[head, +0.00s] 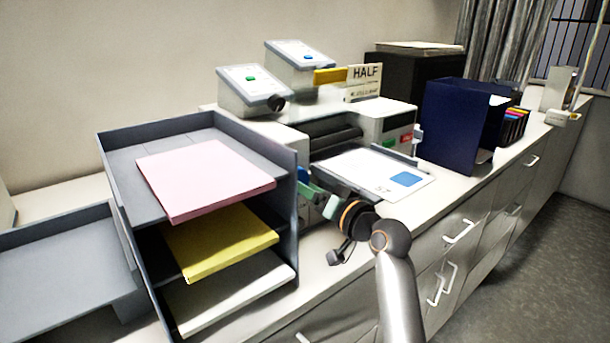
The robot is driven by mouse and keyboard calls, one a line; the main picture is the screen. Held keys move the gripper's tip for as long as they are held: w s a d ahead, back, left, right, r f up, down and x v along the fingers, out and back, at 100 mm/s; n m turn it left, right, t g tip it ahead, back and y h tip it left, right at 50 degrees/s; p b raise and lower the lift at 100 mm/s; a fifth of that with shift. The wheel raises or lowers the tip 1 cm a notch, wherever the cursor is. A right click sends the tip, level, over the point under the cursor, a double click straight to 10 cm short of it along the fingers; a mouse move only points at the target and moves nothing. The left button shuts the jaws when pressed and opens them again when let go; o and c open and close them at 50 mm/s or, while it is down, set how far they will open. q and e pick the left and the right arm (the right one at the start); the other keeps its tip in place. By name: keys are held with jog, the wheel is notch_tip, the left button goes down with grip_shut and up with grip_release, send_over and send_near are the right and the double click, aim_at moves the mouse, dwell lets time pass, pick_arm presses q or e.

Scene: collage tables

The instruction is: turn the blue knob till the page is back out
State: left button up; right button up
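The page (360,168), white with a blue square, lies on the front tray of a pale machine (388,122) with a dark roller. My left gripper is not in view.
A grey tray rack (295,205) with pink, yellow and white paper stands close left of my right gripper. Two button boxes (252,90) and a HALF sign (364,80) are behind. A navy file holder (450,125) is to the right. The counter's front edge has drawers below.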

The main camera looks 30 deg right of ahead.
jog(key=shift+m+p, duration=0.5)
jog(key=shift+m, duration=0.2)
jog(key=o, duration=1.1)
jog(key=s+b, duration=0.2)
jog(key=s, duration=1)
jog(key=shift+s+d, duration=0.25)
jog(key=shift+d, duration=0.2)
jog(key=shift+f, duration=0.1)
